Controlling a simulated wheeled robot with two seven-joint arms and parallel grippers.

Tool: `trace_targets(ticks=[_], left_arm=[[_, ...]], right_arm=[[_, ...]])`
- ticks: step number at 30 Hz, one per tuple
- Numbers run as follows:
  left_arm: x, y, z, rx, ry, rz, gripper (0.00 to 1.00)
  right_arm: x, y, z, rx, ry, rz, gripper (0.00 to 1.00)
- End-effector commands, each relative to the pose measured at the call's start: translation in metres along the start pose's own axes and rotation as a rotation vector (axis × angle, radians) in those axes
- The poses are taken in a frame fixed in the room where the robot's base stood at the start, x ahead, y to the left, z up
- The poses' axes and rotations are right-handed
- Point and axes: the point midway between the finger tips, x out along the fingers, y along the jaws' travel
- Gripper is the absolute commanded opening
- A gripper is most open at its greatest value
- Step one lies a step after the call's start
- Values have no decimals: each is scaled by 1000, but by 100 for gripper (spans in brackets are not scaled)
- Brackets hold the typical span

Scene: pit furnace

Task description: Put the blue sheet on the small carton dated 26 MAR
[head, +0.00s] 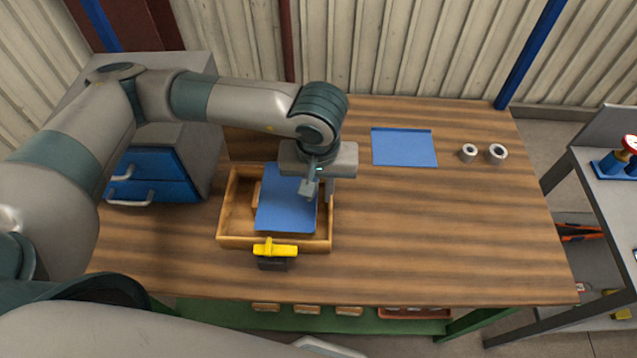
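A blue sheet (283,208) is over the wooden tray (224,215) on the table, covering most of the tray's inside. A second flat blue piece (404,148) lies on the table right of the tray, with a darker strip along its far edge. My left gripper (309,188) points down over the sheet's right part. Its fingers look close together, but I cannot tell whether they grip the sheet. A bit of brown shows at the sheet's left edge. No carton with a readable date shows. My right gripper is out of view.
A yellow-and-black object (275,253) stands at the tray's front edge. Two grey rings (482,153) lie at the table's right. A grey cabinet with blue drawers (152,175) stands left. A grey side bench (612,200) is at far right. The table's right front is clear.

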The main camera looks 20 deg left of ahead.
Motion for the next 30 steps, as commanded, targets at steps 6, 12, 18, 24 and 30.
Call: trace_targets(ticks=[6,12,18,24,30], left_arm=[[-5,0,0,0,0,1,20],[-28,1,-1,2,5,3,20],[-66,1,-1,1,5,4,20],[-101,0,0,2,3,1,20],[-118,0,0,0,1,0,20]], right_arm=[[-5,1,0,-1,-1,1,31],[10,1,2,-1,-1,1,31],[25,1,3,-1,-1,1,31],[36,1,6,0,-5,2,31],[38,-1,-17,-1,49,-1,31]])
